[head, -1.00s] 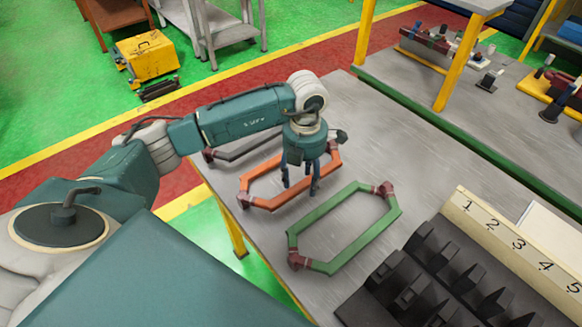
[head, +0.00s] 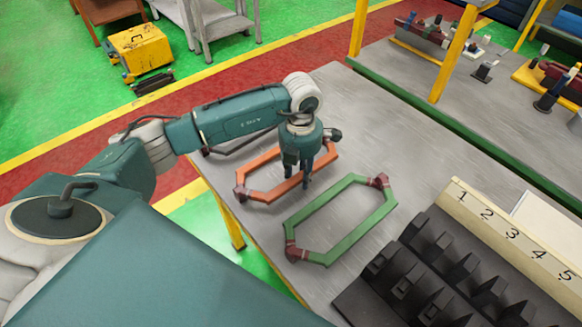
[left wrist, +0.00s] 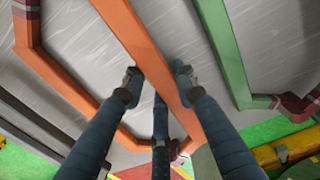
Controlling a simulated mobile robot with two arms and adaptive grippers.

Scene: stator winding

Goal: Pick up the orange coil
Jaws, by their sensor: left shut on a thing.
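The orange coil (head: 257,161) is a long hexagonal loop with dark red wrapped ends, on the grey table. My left gripper (head: 297,178) points down at its near long side, shut on that bar. In the left wrist view, the orange coil's bar (left wrist: 152,52) runs between the fingers of my left gripper (left wrist: 158,82). I cannot tell any gap between coil and table. The arm and gripper hide part of the coil's far side. My right gripper is not in view.
A green coil (head: 345,245) lies just right of the orange one. A dark grey coil lies beyond it, partly behind my arm; its bar shows in the left wrist view (left wrist: 35,122). A black slotted rack with a numbered strip (head: 500,228) stands at the right.

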